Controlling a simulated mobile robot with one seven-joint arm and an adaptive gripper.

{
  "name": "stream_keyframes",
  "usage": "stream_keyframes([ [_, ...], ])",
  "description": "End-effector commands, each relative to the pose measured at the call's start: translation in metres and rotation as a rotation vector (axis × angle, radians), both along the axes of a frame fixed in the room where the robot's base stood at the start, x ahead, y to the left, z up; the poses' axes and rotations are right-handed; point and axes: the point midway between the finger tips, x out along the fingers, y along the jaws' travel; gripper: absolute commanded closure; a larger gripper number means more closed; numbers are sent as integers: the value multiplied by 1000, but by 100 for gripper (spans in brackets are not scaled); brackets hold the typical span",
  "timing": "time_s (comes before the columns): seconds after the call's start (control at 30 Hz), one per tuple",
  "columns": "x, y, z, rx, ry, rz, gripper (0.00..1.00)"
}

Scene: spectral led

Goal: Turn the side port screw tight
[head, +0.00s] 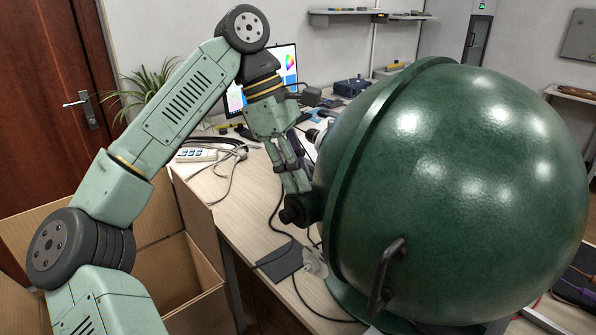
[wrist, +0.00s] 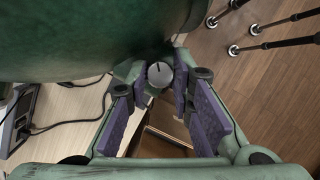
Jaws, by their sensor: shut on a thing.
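The large green sphere (head: 470,180) stands on the bench, with a dark side port (head: 303,209) sticking out on its left. It also fills the top of the wrist view (wrist: 80,40). My gripper (head: 296,182) reaches down to this port from above. In the wrist view a round grey screw head (wrist: 159,74) with a dark mark sits between the tips of the purple-padded fingers of my gripper (wrist: 158,92). The fingers are shut on the screw. Its thread and how deep it sits are hidden.
A dark handle (head: 386,275) juts from the sphere's front. An open cardboard box (head: 190,290) stands below my arm. Cables and a dark flat pad (head: 280,262) lie on the bench (head: 235,215). Black tripod-like legs (wrist: 275,45) stand on the floor at the wrist view's upper right.

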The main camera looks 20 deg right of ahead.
Motion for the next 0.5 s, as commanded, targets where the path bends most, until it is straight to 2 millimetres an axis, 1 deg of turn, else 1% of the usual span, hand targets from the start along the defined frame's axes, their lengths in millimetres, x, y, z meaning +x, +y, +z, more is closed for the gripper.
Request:
stream_keyframes([
  [0.07, 1, 0, 2, -4, -3, 3, 100],
  [0.1, 1, 0, 2, -4, -3, 3, 77],
  [0.2, 1, 0, 1, -3, -3, 3, 70],
  [0.5, 1, 0, 2, -1, -1, 3, 70],
])
